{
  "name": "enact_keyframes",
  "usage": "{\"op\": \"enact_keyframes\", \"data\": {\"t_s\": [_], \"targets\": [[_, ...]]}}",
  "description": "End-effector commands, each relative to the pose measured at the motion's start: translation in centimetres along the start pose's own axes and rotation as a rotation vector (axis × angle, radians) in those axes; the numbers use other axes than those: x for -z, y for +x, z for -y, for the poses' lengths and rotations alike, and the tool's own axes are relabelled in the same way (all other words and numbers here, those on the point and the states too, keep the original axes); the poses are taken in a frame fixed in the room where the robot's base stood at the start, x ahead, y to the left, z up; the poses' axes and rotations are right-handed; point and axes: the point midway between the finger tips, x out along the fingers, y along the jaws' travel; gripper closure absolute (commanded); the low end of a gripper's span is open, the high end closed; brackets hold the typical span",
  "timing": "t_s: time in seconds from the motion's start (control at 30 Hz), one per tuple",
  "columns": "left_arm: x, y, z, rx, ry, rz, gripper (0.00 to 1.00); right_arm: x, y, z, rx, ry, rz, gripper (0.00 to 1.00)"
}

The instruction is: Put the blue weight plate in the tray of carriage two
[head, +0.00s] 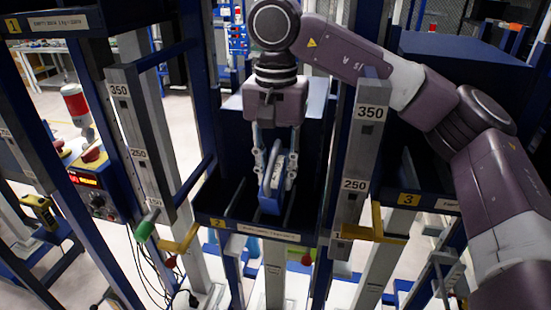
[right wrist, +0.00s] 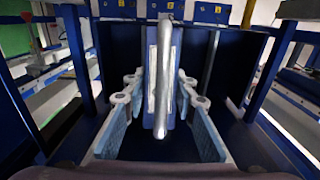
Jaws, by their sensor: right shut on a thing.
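The blue weight plate (head: 268,198) stands on edge in the head view, with a light grey handle along its side. My right gripper (head: 276,172) comes down from above and is shut on the plate. In the right wrist view the plate (right wrist: 152,75) is upright between the two fingers (right wrist: 160,105), with the silver handle in front. The plate's lower part is within the tray of carriage two (head: 225,228), which has a yellow "2" label, between thin upright dividers. I cannot tell whether it touches the tray floor. My left gripper is not in view.
Scaled posts (head: 353,185) marked 350 and 250 stand either side of the tray. Carriage three (head: 408,198) is at the right, carriage one (head: 50,22) at the upper left. A green-ended handle (head: 146,227) and a red-lit control box (head: 88,182) are at the left.

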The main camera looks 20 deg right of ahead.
Motion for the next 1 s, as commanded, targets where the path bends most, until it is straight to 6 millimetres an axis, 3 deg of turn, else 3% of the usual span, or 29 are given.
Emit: {"op": "enact_keyframes", "data": {"t_s": [0.4, 0.67, 0.7, 0.83, 1.0], "targets": [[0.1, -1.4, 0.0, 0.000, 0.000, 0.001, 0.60, 0.2, 3.7, -0.1, 0.003, 0.007, -0.005, 1.00], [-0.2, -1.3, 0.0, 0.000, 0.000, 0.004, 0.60, 0.0, 4.4, -0.1, -0.001, 0.004, -0.001, 1.00], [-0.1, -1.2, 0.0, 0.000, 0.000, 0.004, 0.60, -0.1, 4.8, -0.2, -0.008, 0.003, 0.003, 0.71], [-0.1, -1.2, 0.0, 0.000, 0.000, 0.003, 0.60, 0.0, 4.7, -0.1, -0.006, 0.002, 0.002, 0.57], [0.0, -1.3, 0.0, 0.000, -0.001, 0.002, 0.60, 0.0, 4.4, -0.1, -0.003, 0.002, 0.001, 0.57]]}}
